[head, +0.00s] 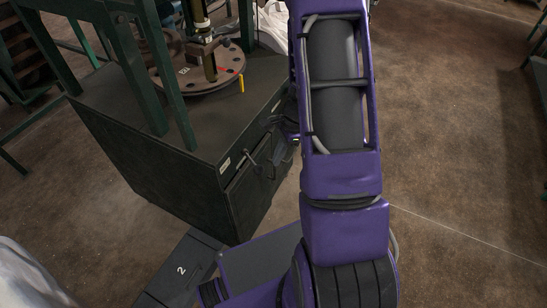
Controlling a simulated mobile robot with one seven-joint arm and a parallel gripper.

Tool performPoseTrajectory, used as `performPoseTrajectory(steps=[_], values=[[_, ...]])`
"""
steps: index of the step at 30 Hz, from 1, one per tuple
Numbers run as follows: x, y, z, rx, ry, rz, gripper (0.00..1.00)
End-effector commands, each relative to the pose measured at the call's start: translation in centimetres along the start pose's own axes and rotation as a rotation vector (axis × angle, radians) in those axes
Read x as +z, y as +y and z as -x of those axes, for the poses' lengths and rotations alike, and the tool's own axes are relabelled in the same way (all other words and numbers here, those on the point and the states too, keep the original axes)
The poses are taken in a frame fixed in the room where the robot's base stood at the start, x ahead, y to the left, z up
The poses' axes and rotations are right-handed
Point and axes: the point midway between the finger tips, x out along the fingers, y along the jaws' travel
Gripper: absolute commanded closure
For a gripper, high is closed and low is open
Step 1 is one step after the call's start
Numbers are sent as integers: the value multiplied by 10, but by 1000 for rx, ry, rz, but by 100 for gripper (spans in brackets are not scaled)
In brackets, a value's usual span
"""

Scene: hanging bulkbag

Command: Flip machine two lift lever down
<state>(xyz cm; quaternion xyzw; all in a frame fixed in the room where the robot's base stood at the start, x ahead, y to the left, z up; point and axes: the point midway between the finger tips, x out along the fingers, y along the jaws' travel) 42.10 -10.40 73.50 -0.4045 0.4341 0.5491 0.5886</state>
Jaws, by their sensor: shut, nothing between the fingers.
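Machine two appears to be the dark cabinet (150,150) at the left, with a dark block marked "2" (181,271) on the floor in front of it. A small grey lever (251,158) sticks out from the upper part of the cabinet's front face, beside a small pale label. I cannot tell for sure that it is the lift lever, or which way it is set. My gripper (288,126) is small and dark, close to the front face just right of that lever, partly hidden behind my purple arm. It is shut and holds nothing; contact with the lever cannot be told.
A round brown plate (205,78) with a yellow tab lies on the cabinet top, with a post above it. Green frame legs (135,75) stand around it. A white bag (30,275) is at the lower left. The brown floor (460,150) at the right is clear.

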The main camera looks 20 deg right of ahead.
Motion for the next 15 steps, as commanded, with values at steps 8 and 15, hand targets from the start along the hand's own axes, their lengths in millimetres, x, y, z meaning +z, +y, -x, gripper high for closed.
performPoseTrajectory(steps=[8, 15], values=[[-5, -2, 60, -4, 3, 3, 100], [-5, -2, 96, -2, 1, 1, 100]])
